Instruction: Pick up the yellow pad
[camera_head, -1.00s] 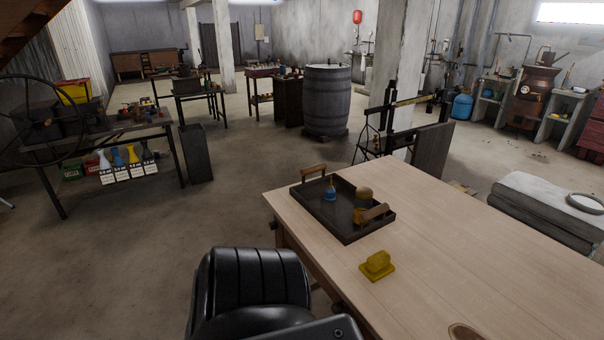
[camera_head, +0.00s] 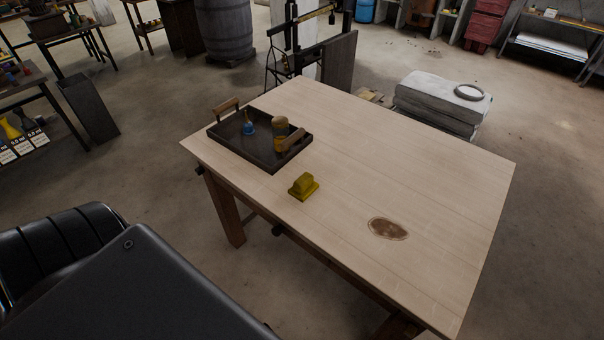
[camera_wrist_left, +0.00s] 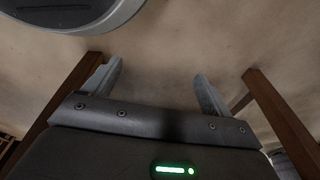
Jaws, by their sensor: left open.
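The yellow pad (camera_head: 303,187) lies on the wooden table (camera_head: 340,150), near its left front edge and just in front of the dark tray. It has a flat base with a raised block on top. My left gripper (camera_wrist_left: 158,85) shows in the left wrist view with its two fingers apart and nothing between them. Floor and wooden table legs (camera_wrist_left: 62,100) show beyond the fingers, and the pad is not in that view. Neither gripper shows in the head view.
A dark tray (camera_head: 232,147) with wooden handles holds a small blue item (camera_head: 249,128) and a brown and yellow item (camera_head: 280,127). A brown oval patch (camera_head: 388,228) marks the tabletop.

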